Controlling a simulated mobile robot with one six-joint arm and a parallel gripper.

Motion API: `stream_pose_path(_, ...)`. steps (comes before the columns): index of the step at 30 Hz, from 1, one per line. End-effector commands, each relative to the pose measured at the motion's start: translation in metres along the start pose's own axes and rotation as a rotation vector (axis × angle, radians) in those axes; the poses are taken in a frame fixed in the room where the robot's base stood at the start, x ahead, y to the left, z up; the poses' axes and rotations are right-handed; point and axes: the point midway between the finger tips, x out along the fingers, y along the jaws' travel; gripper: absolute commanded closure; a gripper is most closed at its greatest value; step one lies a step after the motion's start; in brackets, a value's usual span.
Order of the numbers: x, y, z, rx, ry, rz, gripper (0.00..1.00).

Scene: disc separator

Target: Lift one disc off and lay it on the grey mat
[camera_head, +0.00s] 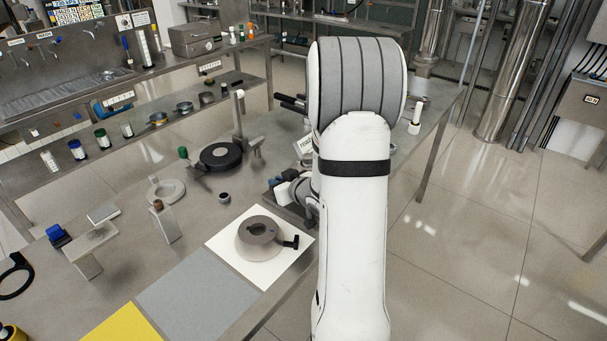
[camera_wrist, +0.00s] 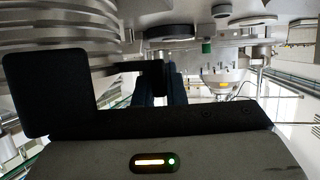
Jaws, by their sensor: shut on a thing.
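In the wrist view a stack of pale ribbed discs (camera_wrist: 55,32) fills the upper left, close by. A thin black handle (camera_wrist: 130,67) reaches from its side to my gripper (camera_wrist: 166,86), whose dark blue fingers look shut on it. Whether the held disc is clear of the stack cannot be told. The grey mat (camera_head: 196,295) lies bare at the front of the table.
A white mat (camera_head: 225,243) bears a grey conical part (camera_head: 256,242) with a black handle (camera_head: 291,242). A yellow mat (camera_head: 124,324) lies front left. A black ring-shaped part (camera_head: 220,156), a pale ring (camera_head: 166,191) and small stands are behind. The table's front edge is near.

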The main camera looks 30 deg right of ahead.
Motion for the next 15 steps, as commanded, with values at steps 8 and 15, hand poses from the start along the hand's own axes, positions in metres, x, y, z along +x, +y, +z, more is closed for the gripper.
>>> stream_pose_path(8,-0.004,0.0,-0.011,-0.001,0.001,0.0,1.0)
stream_pose_path(15,-0.011,0.0,-0.027,-0.001,0.001,0.0,1.0)
